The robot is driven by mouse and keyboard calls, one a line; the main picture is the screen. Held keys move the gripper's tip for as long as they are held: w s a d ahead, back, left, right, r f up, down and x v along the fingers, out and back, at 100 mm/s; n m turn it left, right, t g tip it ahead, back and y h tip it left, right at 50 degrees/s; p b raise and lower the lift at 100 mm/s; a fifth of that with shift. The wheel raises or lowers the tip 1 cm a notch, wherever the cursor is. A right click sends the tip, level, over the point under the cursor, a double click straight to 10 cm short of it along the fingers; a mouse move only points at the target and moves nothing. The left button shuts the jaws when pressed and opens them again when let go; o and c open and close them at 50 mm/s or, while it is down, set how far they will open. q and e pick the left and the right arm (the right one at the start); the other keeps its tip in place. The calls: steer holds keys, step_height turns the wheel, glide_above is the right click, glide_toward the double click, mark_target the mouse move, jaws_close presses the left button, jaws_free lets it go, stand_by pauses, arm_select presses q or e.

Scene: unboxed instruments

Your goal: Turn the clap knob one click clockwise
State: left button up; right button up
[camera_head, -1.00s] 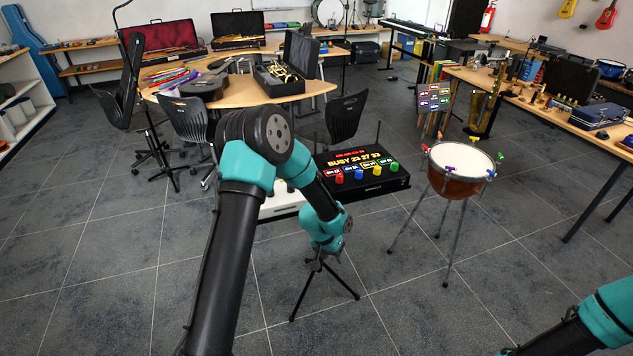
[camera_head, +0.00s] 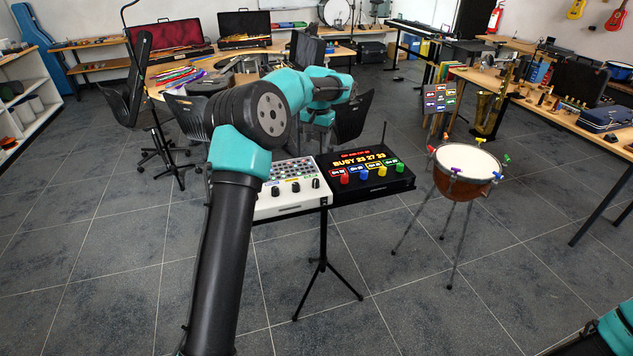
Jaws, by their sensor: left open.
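A white drum machine (camera_head: 290,205) with rows of small coloured buttons stands on a black tripod stand. Several dark knobs (camera_head: 295,187) sit along its front part. Their labels are too small to read, so I cannot tell which is the clap knob. My left arm reaches over the machine's left side and bends back. My left gripper (camera_head: 309,142) is open, small and dark above the machine's back edge, apart from the knobs. Part of it is hard to make out against the chairs. Only a piece of my right arm shows at the bottom right corner; its gripper is out of view.
A black box (camera_head: 373,187) with a lit "BUSY 23 27 23" display and red, blue, yellow and green knobs adjoins the machine on the right. A kettle drum (camera_head: 462,185) stands further right. Black chairs (camera_head: 352,117) and a table are behind. The front floor is clear.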

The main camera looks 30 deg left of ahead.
mark_target(316, 180)
arm_select(q)
steer(key=shift+f, duration=0.1)
steer(key=f, duration=1.7)
steer(key=shift+a+f, duration=0.2)
steer(key=shift+c, duration=0.3)
steer(key=c, duration=0.9)
steer(key=shift+o, duration=0.2)
steer(key=shift+m, duration=0.5)
steer(key=shift+m, duration=2.4)
